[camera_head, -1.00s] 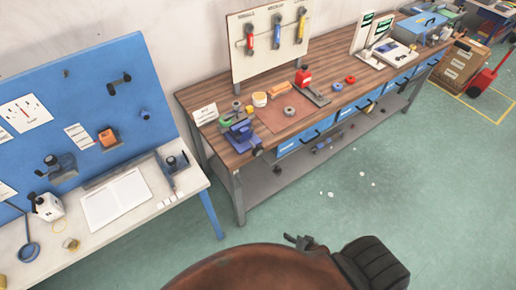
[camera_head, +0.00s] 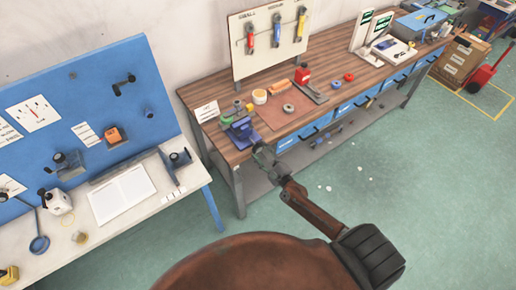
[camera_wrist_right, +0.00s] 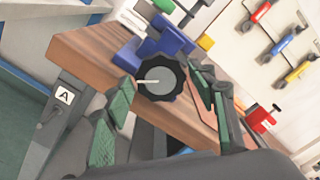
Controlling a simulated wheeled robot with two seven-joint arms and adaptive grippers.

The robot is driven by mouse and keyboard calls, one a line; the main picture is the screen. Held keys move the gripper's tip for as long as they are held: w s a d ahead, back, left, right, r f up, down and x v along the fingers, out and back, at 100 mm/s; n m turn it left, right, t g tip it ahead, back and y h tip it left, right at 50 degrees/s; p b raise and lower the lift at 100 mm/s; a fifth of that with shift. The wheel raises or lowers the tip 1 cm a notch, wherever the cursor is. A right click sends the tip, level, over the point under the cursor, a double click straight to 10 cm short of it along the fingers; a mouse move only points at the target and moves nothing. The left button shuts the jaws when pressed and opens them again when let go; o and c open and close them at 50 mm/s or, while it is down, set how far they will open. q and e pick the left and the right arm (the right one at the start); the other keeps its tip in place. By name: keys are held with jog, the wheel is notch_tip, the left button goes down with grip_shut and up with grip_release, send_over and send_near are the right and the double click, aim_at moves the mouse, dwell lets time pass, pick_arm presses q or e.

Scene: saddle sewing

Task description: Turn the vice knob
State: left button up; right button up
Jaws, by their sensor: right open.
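The blue vice (camera_head: 239,131) stands at the front left corner of the wooden workbench (camera_head: 345,62). In the right wrist view the vice (camera_wrist_right: 178,42) shows with its black ribbed round knob (camera_wrist_right: 174,68) facing the camera; the knob has a grey centre and a pale mark. My right gripper (camera_head: 262,154) is at the vice's front side and covers the knob in the head view. In the right wrist view its green-padded fingers (camera_wrist_right: 163,108) are open, with the knob between and just beyond them. I cannot tell whether they touch it. My left gripper is not in view.
A red-based tool (camera_head: 304,76) and small parts lie right of the vice. A white table with a blue pegboard (camera_head: 85,110) is at left.

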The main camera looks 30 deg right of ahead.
aim_at(254, 144)
jog(key=shift+w+a, duration=0.1)
jog(key=shift+w, duration=1.1)
jog(key=shift+c, duration=0.6)
jog(key=c, duration=0.8)
